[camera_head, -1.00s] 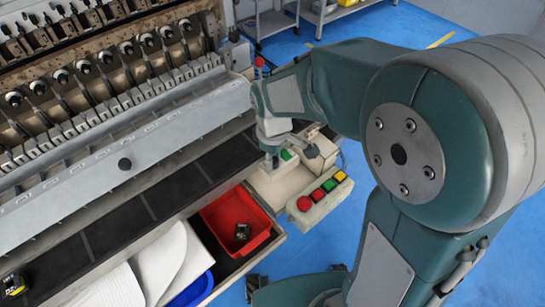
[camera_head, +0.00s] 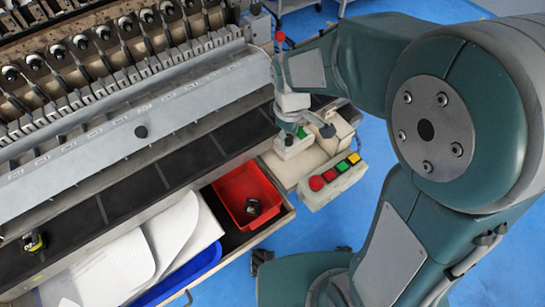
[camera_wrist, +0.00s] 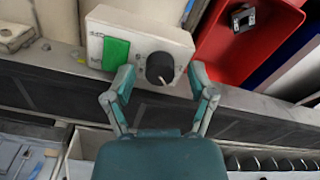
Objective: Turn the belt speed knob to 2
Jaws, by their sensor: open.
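The black round knob (camera_wrist: 160,68) sits on the face of a cream control box (camera_wrist: 112,22), seen in the wrist view. A white pointer mark shows on its lower part. The scale numbers are too small to read. A green switch (camera_wrist: 115,53) is left of the knob. My gripper (camera_wrist: 161,82) is open, with one finger on each side of the knob in the picture. I cannot tell whether either finger touches it. In the head view my gripper (camera_head: 290,124) is over the control box (camera_head: 293,149) and hides the knob.
A panel with red, green and yellow buttons (camera_head: 335,183) lies right of the box. A red bin (camera_head: 235,188) with a small dark part stands in front. The dark belt (camera_head: 180,175) runs to the left. A red-tipped lever (camera_head: 280,37) stands behind my wrist.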

